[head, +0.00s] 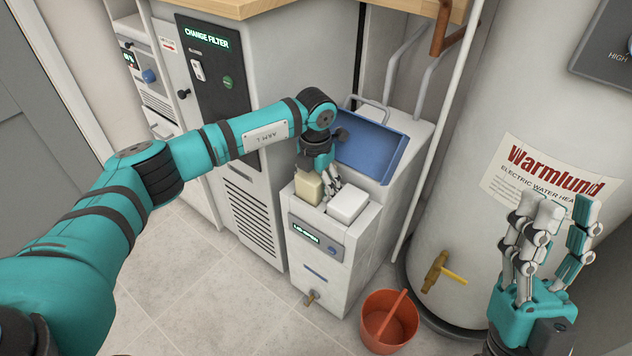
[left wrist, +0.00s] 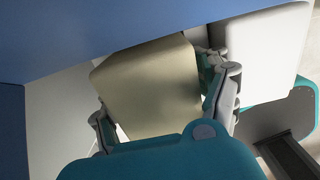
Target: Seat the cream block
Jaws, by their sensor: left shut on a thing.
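The cream block (head: 308,189) is at the left part of the open top of a small white unit (head: 330,278). I cannot tell how deep it sits or whether it touches the bottom. My left gripper (head: 316,172) reaches down from above and is shut on the cream block. In the left wrist view the cream block (left wrist: 150,88) lies between the fingers. A white block (head: 348,204) sits beside it on the right; it also shows in the left wrist view (left wrist: 262,50). My right gripper (head: 560,222) is at the right, fingers up, apart and empty.
The unit's blue lid (head: 368,146) stands raised behind the blocks, close to my left gripper. A red bucket (head: 388,322) stands on the floor in front. A water heater (head: 470,170) with a yellow-handled valve (head: 440,270) is at the right. Floor at the left is clear.

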